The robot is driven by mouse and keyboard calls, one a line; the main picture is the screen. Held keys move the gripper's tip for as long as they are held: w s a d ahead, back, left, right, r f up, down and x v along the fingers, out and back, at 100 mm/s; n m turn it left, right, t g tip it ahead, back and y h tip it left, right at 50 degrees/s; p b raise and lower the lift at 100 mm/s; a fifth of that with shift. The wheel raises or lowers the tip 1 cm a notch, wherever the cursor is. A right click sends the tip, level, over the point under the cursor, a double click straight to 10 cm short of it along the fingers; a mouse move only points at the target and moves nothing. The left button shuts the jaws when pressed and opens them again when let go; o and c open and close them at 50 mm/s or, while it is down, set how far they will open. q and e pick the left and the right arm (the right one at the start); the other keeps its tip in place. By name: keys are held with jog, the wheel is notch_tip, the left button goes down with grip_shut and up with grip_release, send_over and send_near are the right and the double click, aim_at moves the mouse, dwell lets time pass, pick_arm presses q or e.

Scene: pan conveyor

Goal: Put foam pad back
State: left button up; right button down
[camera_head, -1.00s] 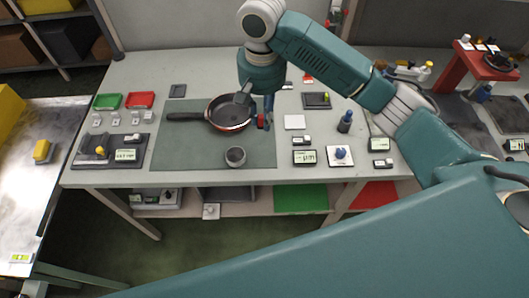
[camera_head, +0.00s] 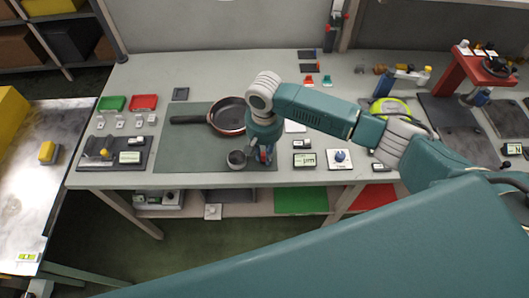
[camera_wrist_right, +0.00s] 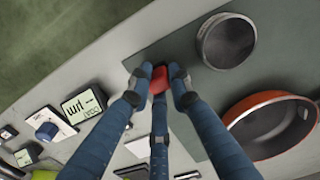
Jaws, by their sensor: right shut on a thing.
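My right gripper (camera_head: 264,158) is over the front right part of the grey-green mat (camera_head: 180,150), pointing down. In the right wrist view its blue fingers (camera_wrist_right: 158,82) are closed around a small red block (camera_wrist_right: 158,76), which looks like the foam pad. The fingers hide part of it. I cannot tell whether the block touches the surface below. A grey metal cup (camera_head: 237,158) stands just left of the gripper. The pan (camera_head: 226,116) with a dark handle lies farther back on the mat. My left gripper is not in view.
Right of the gripper are a display (camera_head: 304,160) and a white plate with a blue knob (camera_head: 341,160). A white square (camera_head: 295,127) is partly behind my arm. Green (camera_head: 110,103) and red (camera_head: 143,102) trays lie back left. The mat's front left part is clear.

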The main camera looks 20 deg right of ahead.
aim_at(264, 154)
jog(key=c, duration=1.6)
grip_release()
jog(key=shift+f, duration=0.15)
notch_tip(264, 154, up, 12)
jog(key=shift+r+b, duration=0.2)
jog(key=shift+b, duration=0.6)
